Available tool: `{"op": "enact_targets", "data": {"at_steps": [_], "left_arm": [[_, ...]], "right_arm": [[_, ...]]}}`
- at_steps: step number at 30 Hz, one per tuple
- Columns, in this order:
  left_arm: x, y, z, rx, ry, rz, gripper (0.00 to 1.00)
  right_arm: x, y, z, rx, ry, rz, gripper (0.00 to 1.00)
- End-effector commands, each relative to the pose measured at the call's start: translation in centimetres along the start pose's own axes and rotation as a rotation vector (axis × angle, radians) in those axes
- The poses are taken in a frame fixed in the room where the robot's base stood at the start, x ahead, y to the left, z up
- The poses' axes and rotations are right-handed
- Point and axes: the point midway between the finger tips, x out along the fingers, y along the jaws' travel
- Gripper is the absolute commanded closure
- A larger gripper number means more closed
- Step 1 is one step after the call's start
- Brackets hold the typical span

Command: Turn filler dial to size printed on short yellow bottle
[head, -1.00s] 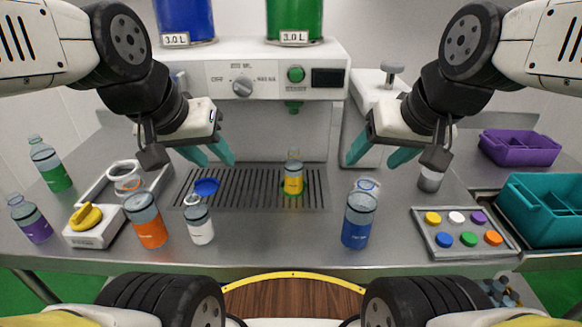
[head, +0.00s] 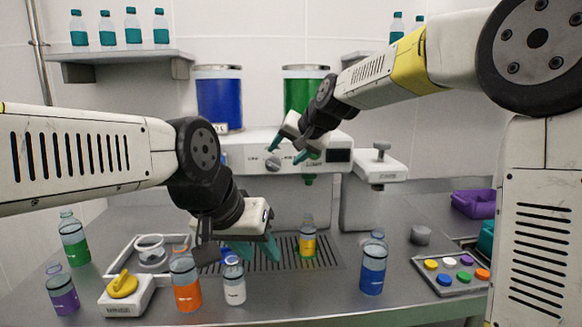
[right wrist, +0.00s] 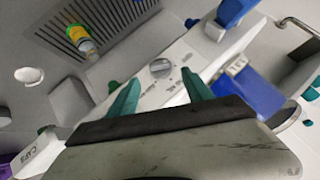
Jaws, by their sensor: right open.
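The filler dial (head: 273,165) is a grey knob on the white filler front, with small printed marks around it. In the right wrist view the dial (right wrist: 160,68) lies between and beyond the fingertips. My right gripper (head: 285,155) is open in front of the filler panel; its teal fingers also show in the right wrist view (right wrist: 161,78). Contact with the dial cannot be told. The short yellow bottle (head: 307,243) stands upright on the drain grate under the nozzle; its print is too small to read. My left gripper (head: 257,249) is open and empty, low over the grate.
An orange bottle (head: 186,283), a white bottle (head: 234,282) and a blue bottle (head: 372,266) stand in front. A yellow-knobbed box (head: 127,296) is at left. A tray of coloured caps (head: 455,290) is at right. Blue (head: 219,100) and green tanks top the filler.

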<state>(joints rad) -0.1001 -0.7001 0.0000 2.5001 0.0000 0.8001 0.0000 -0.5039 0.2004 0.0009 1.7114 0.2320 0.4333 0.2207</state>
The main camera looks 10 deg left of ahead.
Motion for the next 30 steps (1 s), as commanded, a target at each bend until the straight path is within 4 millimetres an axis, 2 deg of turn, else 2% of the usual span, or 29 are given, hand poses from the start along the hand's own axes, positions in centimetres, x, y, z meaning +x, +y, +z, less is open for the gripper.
{"op": "enact_targets", "data": {"at_steps": [12,18,25,30], "left_arm": [[0.0,0.0,0.0,0.000,0.000,0.000,0.64],[0.0,0.0,0.0,0.000,0.000,0.000,0.64],[0.0,0.0,0.0,0.000,0.000,0.000,0.64],[0.0,0.0,0.0,0.000,0.000,0.000,0.64]], "right_arm": [[6.1,0.1,0.1,-0.002,-0.002,0.002,0.41],[7.2,0.1,0.1,-0.001,-0.001,0.001,0.41],[7.3,0.1,0.1,-0.001,-0.001,0.001,0.41],[7.3,0.1,0.1,-0.002,-0.001,0.001,0.74]]}}
